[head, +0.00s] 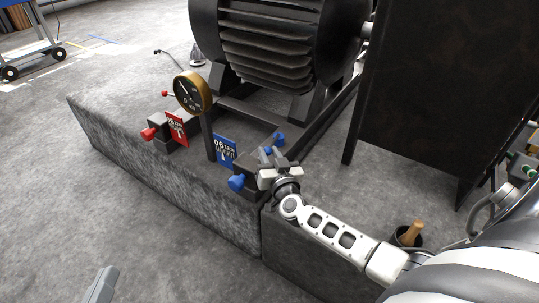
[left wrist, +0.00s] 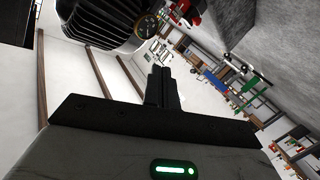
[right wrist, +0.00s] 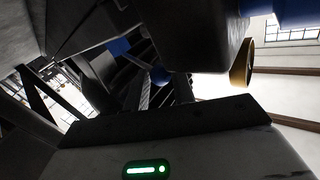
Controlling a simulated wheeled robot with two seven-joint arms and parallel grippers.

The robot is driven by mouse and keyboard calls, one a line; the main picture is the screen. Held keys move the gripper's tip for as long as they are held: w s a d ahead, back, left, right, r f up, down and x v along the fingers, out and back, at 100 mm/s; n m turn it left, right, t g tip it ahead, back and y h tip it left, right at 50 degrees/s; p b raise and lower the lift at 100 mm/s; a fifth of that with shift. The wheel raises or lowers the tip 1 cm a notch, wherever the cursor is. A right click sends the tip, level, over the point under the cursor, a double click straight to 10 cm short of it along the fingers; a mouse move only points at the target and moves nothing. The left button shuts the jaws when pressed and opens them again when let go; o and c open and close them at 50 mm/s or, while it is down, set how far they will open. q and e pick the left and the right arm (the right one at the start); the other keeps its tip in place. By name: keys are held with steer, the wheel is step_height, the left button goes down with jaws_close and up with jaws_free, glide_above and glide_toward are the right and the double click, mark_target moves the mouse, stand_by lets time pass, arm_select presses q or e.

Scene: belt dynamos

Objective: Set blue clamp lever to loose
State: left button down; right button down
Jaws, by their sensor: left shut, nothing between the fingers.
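The blue clamp shows at the front corner of the motor base, with a blue knob (head: 237,182) left of my right gripper and a blue part (head: 279,138) just beyond it. A blue tag (head: 224,150) with an arrow stands beside it. My right gripper (head: 270,154) is over the clamp, its fingers apart. In the right wrist view a blue rounded piece (right wrist: 160,75) shows between or just beyond the fingers; contact cannot be told. The lever's exact position is partly hidden by the gripper. My left gripper (head: 103,283) is shut and empty, low at left, away from the clamp.
A red tag (head: 177,129) and red knob (head: 149,134) sit farther left on the base. A round gauge (head: 192,92) stands between the tags. The big motor (head: 270,45) and a dark panel (head: 440,90) rise behind.

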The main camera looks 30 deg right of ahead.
steer(key=shift+w+a+r+p, duration=0.25)
steer(key=shift+w+a+p, duration=0.05)
steer(key=shift+p, duration=0.15)
steer(key=shift+w+a+f, duration=0.1)
steer(key=shift+w, duration=0.05)
steer(key=shift+a, duration=0.1)
steer(key=c, duration=1.2)
jaws_free()
steer(key=shift+w+f, duration=0.1)
arm_select(q)
steer(key=shift+s+a+f, duration=0.1)
steer(key=shift+a+f, duration=0.05)
steer(key=shift+f, duration=0.25)
steer(key=shift+r, duration=0.1)
